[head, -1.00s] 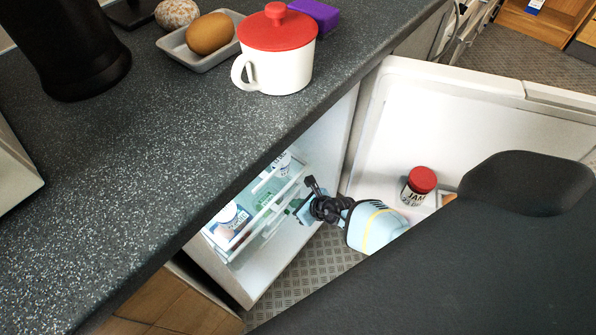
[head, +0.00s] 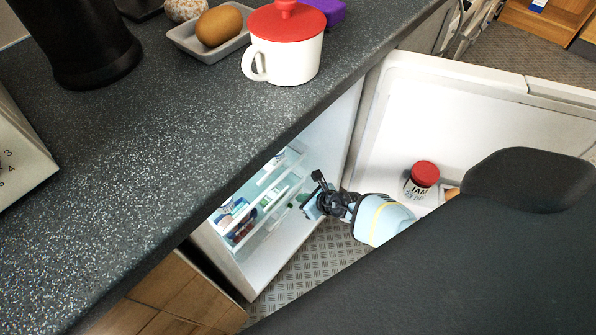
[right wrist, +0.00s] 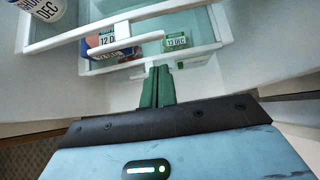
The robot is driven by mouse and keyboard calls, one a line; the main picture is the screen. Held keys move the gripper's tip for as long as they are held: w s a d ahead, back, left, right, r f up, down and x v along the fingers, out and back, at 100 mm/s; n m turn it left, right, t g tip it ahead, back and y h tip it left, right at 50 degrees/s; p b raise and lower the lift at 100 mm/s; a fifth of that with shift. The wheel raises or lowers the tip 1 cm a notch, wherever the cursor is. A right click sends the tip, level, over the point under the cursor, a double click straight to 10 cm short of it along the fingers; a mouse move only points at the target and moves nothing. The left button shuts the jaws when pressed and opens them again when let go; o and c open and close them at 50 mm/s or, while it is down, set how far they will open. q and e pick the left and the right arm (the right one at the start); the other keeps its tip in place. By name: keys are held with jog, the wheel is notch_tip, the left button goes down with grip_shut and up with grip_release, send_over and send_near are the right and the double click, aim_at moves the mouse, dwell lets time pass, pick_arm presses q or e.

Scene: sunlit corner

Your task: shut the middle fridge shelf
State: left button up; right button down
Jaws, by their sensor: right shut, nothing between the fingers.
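The open fridge (head: 289,250) stands under the counter, with white-framed glass shelves inside. The shelf at my gripper (head: 273,222), apparently the middle one, has a white front rim that also shows in the right wrist view (right wrist: 205,49). Dated food packs stand on it, one marked 12 DEC (right wrist: 107,41) and a green one marked 13 DEC (right wrist: 175,42). My right gripper (head: 306,205) is shut and empty in front of the shelves. Its green fingertips (right wrist: 157,72) are close to that rim; I cannot tell whether they touch. My left gripper is out of view.
The fridge door (head: 395,130) is swung open at right, holding a red-lidded jam jar (head: 421,180). The dark counter (head: 150,170) overhangs the fridge. A red-lidded white pot (head: 287,60) stands near its edge. Another shelf rail (right wrist: 110,27) crosses above.

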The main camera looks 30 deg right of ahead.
pick_arm(q)
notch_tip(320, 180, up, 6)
jog(key=p, duration=0.7)
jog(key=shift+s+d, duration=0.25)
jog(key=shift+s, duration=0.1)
pick_arm(e)
jog(key=v, duration=0.9)
jog(key=shift+s+r, duration=0.2)
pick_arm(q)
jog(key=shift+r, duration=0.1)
pick_arm(e)
jog(key=shift+d, duration=0.15)
